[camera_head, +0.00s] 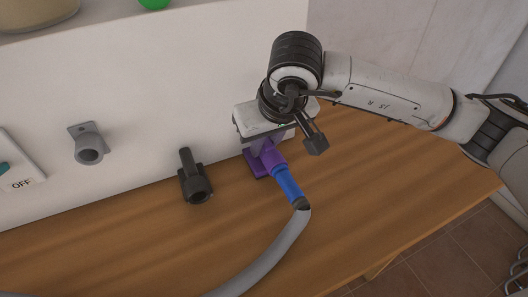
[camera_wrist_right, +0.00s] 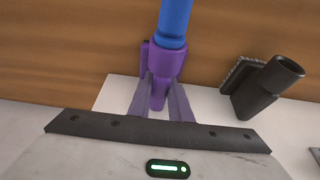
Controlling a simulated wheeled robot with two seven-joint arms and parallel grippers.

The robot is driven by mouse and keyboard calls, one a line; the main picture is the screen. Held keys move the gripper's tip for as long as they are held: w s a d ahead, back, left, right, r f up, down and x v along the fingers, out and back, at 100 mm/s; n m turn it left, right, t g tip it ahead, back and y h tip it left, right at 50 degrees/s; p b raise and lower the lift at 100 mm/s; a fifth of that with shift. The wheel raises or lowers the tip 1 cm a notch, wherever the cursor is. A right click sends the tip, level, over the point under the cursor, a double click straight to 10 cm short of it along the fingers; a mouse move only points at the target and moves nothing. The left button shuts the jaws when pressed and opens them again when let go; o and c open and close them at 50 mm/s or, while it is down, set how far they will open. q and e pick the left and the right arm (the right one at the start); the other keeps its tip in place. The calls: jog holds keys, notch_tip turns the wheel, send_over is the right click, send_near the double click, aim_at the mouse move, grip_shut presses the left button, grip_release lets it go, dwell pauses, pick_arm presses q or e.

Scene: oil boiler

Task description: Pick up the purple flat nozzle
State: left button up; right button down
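The purple flat nozzle (camera_head: 267,158) is at the wooden table's back edge, by the white wall. Its upper end joins a blue connector (camera_head: 287,184) on a grey hose. My right gripper (camera_head: 262,146) is over the nozzle's wall-side end and hides part of it. In the right wrist view, the two fingers (camera_wrist_right: 159,98) lie on either side of the narrow part of the purple nozzle (camera_wrist_right: 165,64), close against it, with no clear gap. The blue connector (camera_wrist_right: 175,22) also shows there. My left gripper is not in view.
A dark grey nozzle (camera_head: 195,184) stands to the left and also shows in the right wrist view (camera_wrist_right: 268,86). A grey holder (camera_head: 89,146) is on the wall. The grey hose (camera_head: 265,262) runs across the wooden table (camera_head: 130,245). The table's right part is clear.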

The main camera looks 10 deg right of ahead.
aim_at(267, 143)
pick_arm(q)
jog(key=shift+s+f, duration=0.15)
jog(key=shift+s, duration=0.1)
pick_arm(e)
jog(key=shift+r, duration=0.15)
